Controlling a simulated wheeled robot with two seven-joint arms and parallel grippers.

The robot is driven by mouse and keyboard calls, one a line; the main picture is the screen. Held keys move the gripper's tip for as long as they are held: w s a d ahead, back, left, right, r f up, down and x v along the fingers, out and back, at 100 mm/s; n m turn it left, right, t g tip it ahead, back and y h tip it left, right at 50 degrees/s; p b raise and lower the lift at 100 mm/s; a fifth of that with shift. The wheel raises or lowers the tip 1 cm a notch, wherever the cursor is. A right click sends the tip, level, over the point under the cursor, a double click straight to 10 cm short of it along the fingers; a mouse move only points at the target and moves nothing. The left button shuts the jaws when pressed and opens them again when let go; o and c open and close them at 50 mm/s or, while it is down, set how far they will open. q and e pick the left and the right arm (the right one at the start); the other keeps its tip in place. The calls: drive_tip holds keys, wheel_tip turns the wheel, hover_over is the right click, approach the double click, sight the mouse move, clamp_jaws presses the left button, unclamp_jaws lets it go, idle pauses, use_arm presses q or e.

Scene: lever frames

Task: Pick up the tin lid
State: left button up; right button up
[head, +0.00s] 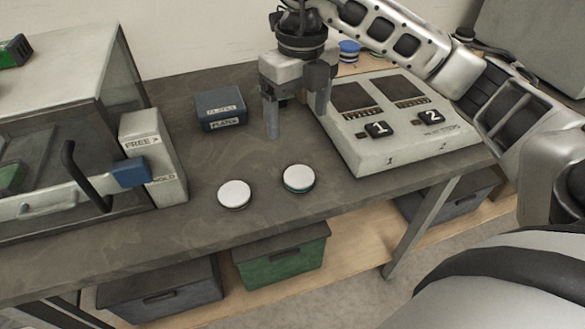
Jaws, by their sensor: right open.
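Two small round white-topped discs lie on the dark worktop (150,235) near its front edge. The left disc (234,194) looks plain and low. The right disc (298,178) shows a teal band under its white top. I cannot tell for sure which one is the tin lid. My right gripper (297,120) points down with its fingers apart and nothing between them. It is behind and above the right disc, between the dark box and the switch panel, touching neither disc. My left gripper is not in view.
A dark labelled box (220,109) stands behind the discs. A pale panel with switches 1 and 2 (385,150) is at right, with a blue round item (348,50) behind it. A glass-sided cabinet with a blue-ended lever (130,172) fills the left. Bins (280,258) sit below.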

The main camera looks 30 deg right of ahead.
hover_over(300, 176)
wheel_tip(300, 176, down, 10)
drive_tip(key=shift+s+a+r+b, duration=0.1)
drive_tip(key=shift+r+b, duration=0.05)
drive_tip(key=shift+b, duration=0.15)
drive_tip(key=shift+f, duration=2.9)
drive_tip(key=c, duration=1.1)
